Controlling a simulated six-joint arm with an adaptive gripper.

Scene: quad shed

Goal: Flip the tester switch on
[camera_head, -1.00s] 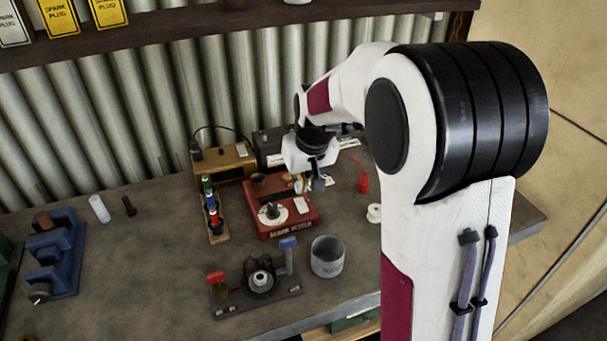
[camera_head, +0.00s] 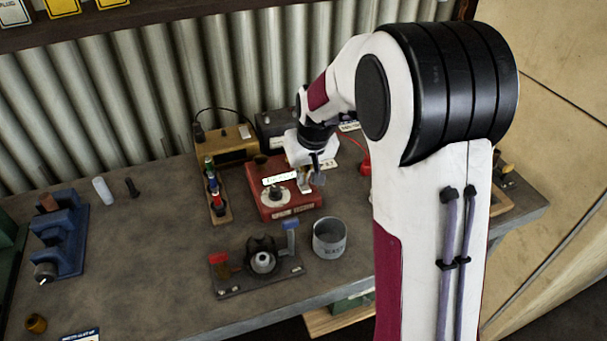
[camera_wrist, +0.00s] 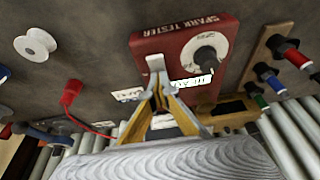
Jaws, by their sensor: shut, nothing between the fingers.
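The spark tester (camera_head: 290,213) is a red box on the bench, with a round white dial and dark knob (camera_head: 276,196). A bright white lettered panel (camera_head: 279,178) shows behind the dial. My gripper (camera_head: 312,178) is shut and empty, pointing down at the tester's right side. In the wrist view, the tester (camera_wrist: 165,42) lies beyond my fingertips (camera_wrist: 157,66), with the dial (camera_wrist: 208,54) to their right.
A grey cup (camera_head: 329,240) and a black fixture (camera_head: 262,265) with red and blue parts stand in front. A rack of coloured plugs (camera_head: 216,195) is close on the left. A red clip lead (camera_wrist: 70,93) and white spool (camera_wrist: 36,43) lie beside the tester.

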